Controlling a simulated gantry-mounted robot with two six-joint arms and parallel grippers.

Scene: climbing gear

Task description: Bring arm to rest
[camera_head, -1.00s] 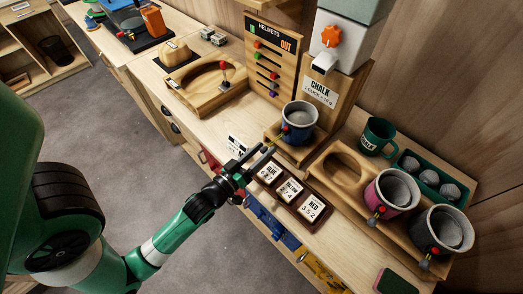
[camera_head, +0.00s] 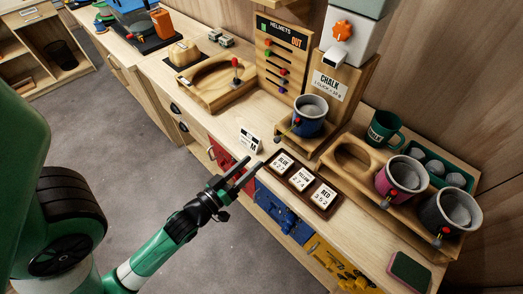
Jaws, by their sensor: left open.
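My left arm comes in from the lower left, green and white with a black gripper. My left gripper (camera_head: 246,171) is open and empty. In the picture it lies over the front edge of the workbench, left of the card tray (camera_head: 293,196), and touches nothing that I can see. My right gripper does not show.
A blue chalk cup (camera_head: 309,120) stands under the chalk dispenser (camera_head: 347,55). A pink cup (camera_head: 393,181) and a dark cup (camera_head: 437,223) sit in a wooden holder (camera_head: 349,192) at right. A white sign (camera_head: 249,140) stands near the bench edge. The grey floor at left is open.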

